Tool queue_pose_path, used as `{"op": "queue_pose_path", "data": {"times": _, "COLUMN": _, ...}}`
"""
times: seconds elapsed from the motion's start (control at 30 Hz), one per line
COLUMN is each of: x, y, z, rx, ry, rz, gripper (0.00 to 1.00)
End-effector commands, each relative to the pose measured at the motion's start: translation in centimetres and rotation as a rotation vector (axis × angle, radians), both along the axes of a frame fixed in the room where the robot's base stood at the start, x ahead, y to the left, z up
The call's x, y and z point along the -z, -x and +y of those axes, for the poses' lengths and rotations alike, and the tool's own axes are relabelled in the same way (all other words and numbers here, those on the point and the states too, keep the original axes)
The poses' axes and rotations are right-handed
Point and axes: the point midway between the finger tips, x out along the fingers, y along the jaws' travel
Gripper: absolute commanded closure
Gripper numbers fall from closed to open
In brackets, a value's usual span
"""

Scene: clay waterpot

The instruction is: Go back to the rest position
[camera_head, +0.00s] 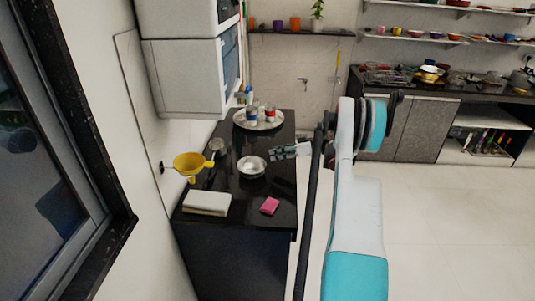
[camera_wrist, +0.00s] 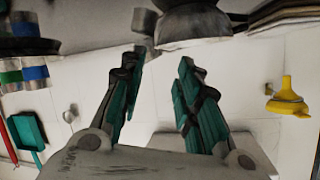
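My gripper (camera_wrist: 161,64) shows in the wrist view with its two teal and black fingers spread well apart. Nothing is held between them. Beyond the fingertips are a dark rounded pot (camera_wrist: 196,22) and a small grey cup-like thing (camera_wrist: 144,21), apart from the fingers as far as I can tell. In the head view my white and teal arm rises at the right of the dark counter (camera_head: 277,232). No clay waterpot can be made out in either view.
The counter holds a round tray (camera_head: 240,121) with cups, a metal bowl (camera_head: 251,167), a pink sponge (camera_head: 269,206), a white block (camera_head: 206,203) and a yellow funnel-like vessel (camera_head: 188,162) near the wall. Open floor (camera_head: 450,235) lies right. A second counter (camera_head: 455,93) stands behind.

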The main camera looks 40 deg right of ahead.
Motion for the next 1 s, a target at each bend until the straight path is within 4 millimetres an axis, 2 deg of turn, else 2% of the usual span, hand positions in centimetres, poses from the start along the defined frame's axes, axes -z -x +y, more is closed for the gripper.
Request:
{"op": "queue_pose_path", "data": {"times": 0.2, "x": -0.4, "y": 1.0, "z": -0.5, "rx": -0.001, "ry": 0.0, "rz": 0.0, "gripper": 0.69}}
{"op": "queue_pose_path", "data": {"times": 0.77, "x": -0.5, "y": 0.9, "z": -0.5, "rx": -0.001, "ry": -0.001, "rz": 0.001, "gripper": 0.69}}
{"op": "queue_pose_path", "data": {"times": 0.87, "x": -1.4, "y": 0.5, "z": 0.3, "rx": -0.002, "ry": -0.009, "rz": 0.018, "gripper": 0.69}}
{"op": "queue_pose_path", "data": {"times": 1.0, "x": -4.7, "y": -1.3, "z": 3.5, "rx": -0.006, "ry": -0.042, "rz": 0.088, "gripper": 0.69}}
